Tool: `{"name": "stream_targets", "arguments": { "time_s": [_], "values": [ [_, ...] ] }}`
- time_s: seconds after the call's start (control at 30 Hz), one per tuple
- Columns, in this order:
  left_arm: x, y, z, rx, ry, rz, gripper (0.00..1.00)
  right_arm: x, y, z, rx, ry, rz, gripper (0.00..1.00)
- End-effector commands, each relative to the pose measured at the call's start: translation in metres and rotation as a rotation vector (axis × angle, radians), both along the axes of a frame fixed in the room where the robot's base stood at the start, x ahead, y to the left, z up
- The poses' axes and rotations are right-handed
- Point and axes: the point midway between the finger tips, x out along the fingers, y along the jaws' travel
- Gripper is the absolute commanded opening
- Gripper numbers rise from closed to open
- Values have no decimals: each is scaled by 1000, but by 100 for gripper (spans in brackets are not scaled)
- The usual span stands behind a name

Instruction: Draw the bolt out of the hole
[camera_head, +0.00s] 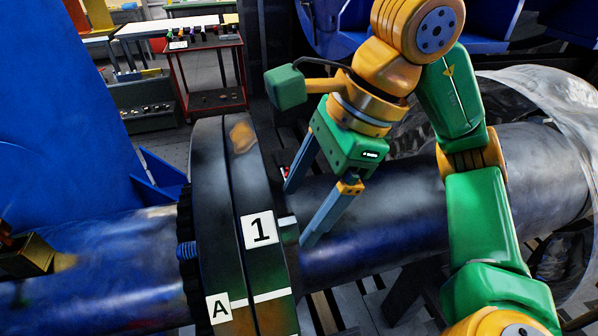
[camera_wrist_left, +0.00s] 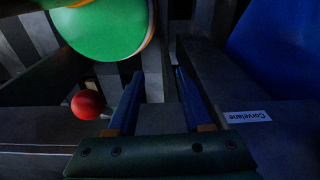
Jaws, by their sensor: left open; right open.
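A blue threaded bolt end (camera_head: 187,249) sticks out on the left side of the dark double flange (camera_head: 212,180), roughly level with the "1" label (camera_head: 262,230). The bolt's other end cannot be made out. My right gripper (camera_head: 297,214) is open on the flange's right side, its two blue fingers pointing down-left with the tips close to the flange's edge. Nothing shows clearly between them, and I cannot tell whether they touch the flange. My left gripper (camera_wrist_left: 159,71) is open and empty in the left wrist view, with no bolt there.
A large metal pipe (camera_head: 400,215) runs out both sides of the flange. A red-framed table (camera_head: 205,70) stands at the back.

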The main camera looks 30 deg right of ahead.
Motion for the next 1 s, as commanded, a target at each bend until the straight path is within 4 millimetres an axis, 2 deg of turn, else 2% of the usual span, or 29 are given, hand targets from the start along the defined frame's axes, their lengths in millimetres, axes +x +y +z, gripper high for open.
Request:
{"name": "stream_targets", "arguments": {
  "time_s": [0.03, 0.2, 0.5, 0.57, 0.83, 1.0],
  "values": [
    [-2, 0, -8, 0, 4, 0, 50, 1, 4, -14, 0, 3, 6, 88],
    [-4, 0, -6, 1, 9, 0, 50, 5, 12, -32, -1, 3, 0, 88],
    [0, 0, -6, 0, 1, 0, 50, 7, 14, -37, 1, -1, 1, 88],
    [0, 0, -6, 0, 0, 0, 50, 7, 14, -37, 1, -1, 1, 74],
    [0, 0, -6, 0, -1, 0, 50, 6, 14, -37, 1, 0, 1, 1],
    [0, 0, -6, 0, -1, -1, 50, 6, 14, -37, 0, 1, 1, 0]
  ]
}}
